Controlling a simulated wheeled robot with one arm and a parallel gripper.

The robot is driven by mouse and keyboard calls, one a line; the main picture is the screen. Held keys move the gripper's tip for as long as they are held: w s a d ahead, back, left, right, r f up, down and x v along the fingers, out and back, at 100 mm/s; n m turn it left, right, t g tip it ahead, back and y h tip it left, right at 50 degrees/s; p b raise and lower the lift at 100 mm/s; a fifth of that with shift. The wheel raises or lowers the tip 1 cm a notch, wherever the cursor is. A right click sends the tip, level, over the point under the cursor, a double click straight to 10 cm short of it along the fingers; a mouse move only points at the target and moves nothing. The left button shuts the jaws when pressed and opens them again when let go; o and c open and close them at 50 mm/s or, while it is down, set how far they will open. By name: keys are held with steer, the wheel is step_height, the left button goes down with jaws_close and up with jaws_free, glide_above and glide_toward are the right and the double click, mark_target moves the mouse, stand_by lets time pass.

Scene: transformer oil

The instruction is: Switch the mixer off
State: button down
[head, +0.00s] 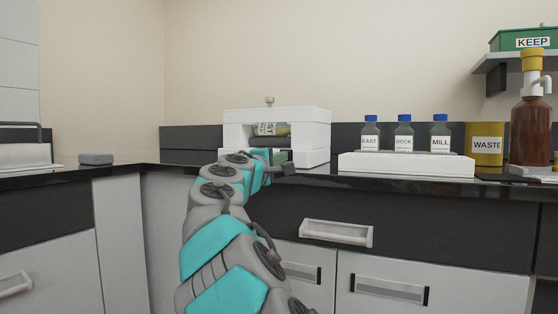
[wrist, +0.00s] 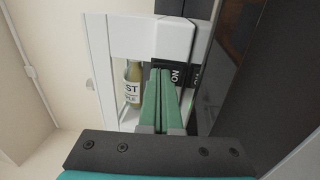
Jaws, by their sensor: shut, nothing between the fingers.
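The mixer (head: 318,130) is a white open frame on the counter, with a small knob on top. A labelled bottle (head: 270,129) lies sideways inside it. A dark panel marked "ON" (wrist: 176,75) sits just right of my fingertips. A second dark label, partly cut off, and a small green light show further right. My gripper (wrist: 159,72) is shut and empty, its green fingers close to the panel; I cannot tell whether they touch it.
Right of the mixer, a white rack (head: 405,165) holds bottles labelled EAST, DOCK and MILL. Beyond it stand a yellow WASTE container (head: 484,145) and a brown pump bottle (head: 530,115). A green KEEP box (head: 525,40) sits on a shelf. A grey block (head: 96,159) lies left.

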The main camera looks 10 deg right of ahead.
steer(key=shift+r, duration=0.1)
steer(key=p, duration=0.2)
steer(key=r+p, duration=0.1)
steer(key=p, duration=0.1)
steer(key=shift+w+d+g+y, duration=0.1)
steer(key=shift+w+g+y, duration=0.1)
steer(key=shift+g+y, duration=0.1)
steer(key=p, duration=0.2)
steer(key=shift+r+y+p, duration=0.25)
steer(key=shift+y+p, duration=0.05)
steer(key=shift+w+d+f+g, duration=0.15)
steer(key=shift+f+g, duration=0.15)
steer(key=shift+f, duration=0.2)
steer(key=shift+s, duration=0.2)
steer(key=r+v, duration=0.1)
steer(key=v, duration=1.3)
